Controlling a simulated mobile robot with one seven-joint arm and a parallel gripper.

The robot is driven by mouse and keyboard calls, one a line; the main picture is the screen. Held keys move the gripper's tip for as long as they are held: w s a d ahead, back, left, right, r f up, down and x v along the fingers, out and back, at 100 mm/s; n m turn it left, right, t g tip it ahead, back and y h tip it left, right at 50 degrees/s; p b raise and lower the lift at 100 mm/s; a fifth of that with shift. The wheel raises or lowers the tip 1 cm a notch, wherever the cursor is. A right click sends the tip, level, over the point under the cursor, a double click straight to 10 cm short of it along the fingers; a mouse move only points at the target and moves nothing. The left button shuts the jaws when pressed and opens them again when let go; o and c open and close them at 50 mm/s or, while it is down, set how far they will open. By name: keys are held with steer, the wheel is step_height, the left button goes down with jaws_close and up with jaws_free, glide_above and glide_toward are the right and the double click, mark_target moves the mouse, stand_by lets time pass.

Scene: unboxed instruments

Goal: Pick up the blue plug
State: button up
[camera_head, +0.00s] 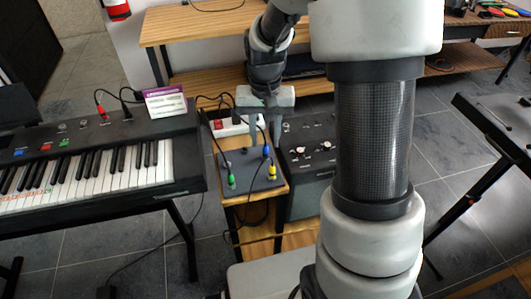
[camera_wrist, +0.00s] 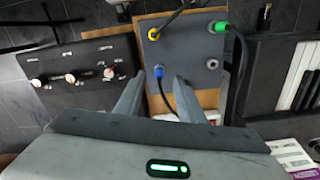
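The blue plug (camera_head: 266,151) stands in the dark panel box (camera_head: 243,165), with a dark cable attached. It also shows in the wrist view (camera_wrist: 159,71), where its cable runs back between my fingers. My gripper (camera_head: 264,144) points down over the box's far part, fingers spread and nothing held. In the wrist view, my gripper (camera_wrist: 159,80) has one fingertip on each side of the blue plug in the picture. I see no contact with the plug; the exact height gap cannot be told.
A green plug (camera_head: 231,182) and a yellow plug (camera_head: 272,172) with cables stand on the same panel. An empty jack (camera_wrist: 212,63) is beside the blue plug. A keyboard (camera_head: 100,165) is left of the box, a black amplifier (camera_head: 308,150) right, a power strip (camera_head: 228,128) behind.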

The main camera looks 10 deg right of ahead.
mark_target(266, 146)
step_height(266, 146, down, 5)
steer(key=shift+w+d+r+b, duration=0.1)
steer(key=shift+w+r+b, duration=0.1)
steer(key=shift+b, duration=0.35)
jaws_close()
steer(key=shift+r, duration=0.1)
